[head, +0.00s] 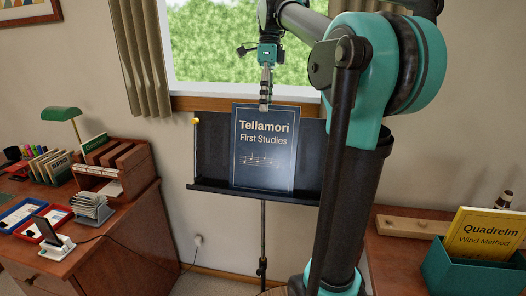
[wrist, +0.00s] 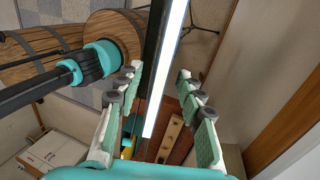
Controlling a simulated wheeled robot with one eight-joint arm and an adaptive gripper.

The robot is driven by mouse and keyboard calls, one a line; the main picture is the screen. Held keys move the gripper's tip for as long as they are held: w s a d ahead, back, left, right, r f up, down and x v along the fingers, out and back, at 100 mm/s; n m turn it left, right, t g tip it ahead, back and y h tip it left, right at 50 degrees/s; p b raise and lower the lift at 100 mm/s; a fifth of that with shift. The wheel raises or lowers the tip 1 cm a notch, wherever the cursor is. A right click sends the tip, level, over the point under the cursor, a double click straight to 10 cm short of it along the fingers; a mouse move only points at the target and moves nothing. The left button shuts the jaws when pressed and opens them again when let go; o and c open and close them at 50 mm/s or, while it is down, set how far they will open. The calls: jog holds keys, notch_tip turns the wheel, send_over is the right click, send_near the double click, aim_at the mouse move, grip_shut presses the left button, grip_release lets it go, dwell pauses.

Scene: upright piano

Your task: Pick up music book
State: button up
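A dark blue music book (head: 264,165), titled "Tellamori First Studies", stands upright on the black music stand (head: 212,165) in front of the window. My gripper (head: 264,106) points down at the book's top edge, with its fingertips overlapping the top of the cover in the head view. In the wrist view my gripper (wrist: 160,74) is open. The book's pale edge (wrist: 168,65) runs between the two fingers, with a gap visible on each side. The stand's lower part is partly hidden behind my arm.
A yellow book (head: 487,234), "Quadrelm Wind Method", sits in a teal box (head: 470,270) at the right. The left desk (head: 100,245) holds a green lamp (head: 62,115), a wooden organizer (head: 118,165) and trays. The windowsill (head: 215,104) is close behind the stand.

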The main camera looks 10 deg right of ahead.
jog(key=shift+s+f, duration=0.15)
jog(key=shift+f, duration=0.3)
grip_shut()
